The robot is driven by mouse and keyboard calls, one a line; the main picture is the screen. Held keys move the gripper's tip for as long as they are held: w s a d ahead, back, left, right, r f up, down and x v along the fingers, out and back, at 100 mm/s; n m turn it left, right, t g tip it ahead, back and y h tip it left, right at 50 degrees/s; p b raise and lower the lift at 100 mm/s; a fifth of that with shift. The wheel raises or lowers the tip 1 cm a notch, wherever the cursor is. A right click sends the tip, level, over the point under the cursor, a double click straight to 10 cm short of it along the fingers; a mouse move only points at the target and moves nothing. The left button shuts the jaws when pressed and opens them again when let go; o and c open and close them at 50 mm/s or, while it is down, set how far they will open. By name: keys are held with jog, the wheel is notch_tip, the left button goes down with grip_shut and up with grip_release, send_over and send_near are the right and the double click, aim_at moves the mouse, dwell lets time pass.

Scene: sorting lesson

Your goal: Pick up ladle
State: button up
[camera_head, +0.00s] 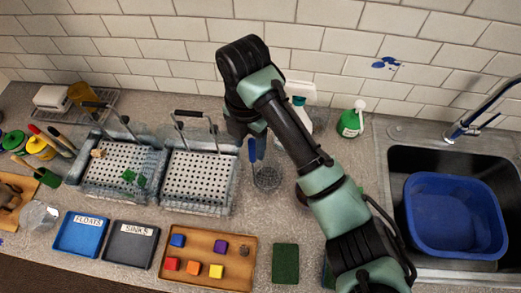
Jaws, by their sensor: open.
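My arm reaches in from the lower right, bends at the back and points down behind the middle of the counter. Two narrow blue strips below its wrist look like the fingers of my gripper (257,152); they are small and partly hidden by the arm. Just below them is a round, grey, see-through or meshed item (267,179) on the counter. I cannot tell whether it is the ladle or a cup. No other thing is clearly a ladle. Nothing is clearly held between the fingers.
Two clear tubs with perforated trays (199,178) stand left of my gripper. In front are a blue FLOATS tray (82,247), a dark SINKS tray (130,258) and a brown tray of blocks (202,281). A green bottle (349,124) and sink with blue basin (455,247) are right.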

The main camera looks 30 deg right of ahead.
aim_at(252, 153)
jog(key=f, duration=0.1)
jog(key=f+p, duration=0.1)
jog(key=f, duration=0.1)
jog(key=f+p, duration=0.1)
jog(key=shift+w+d+f, duration=0.4)
jog(key=shift+f, duration=0.6)
grip_shut()
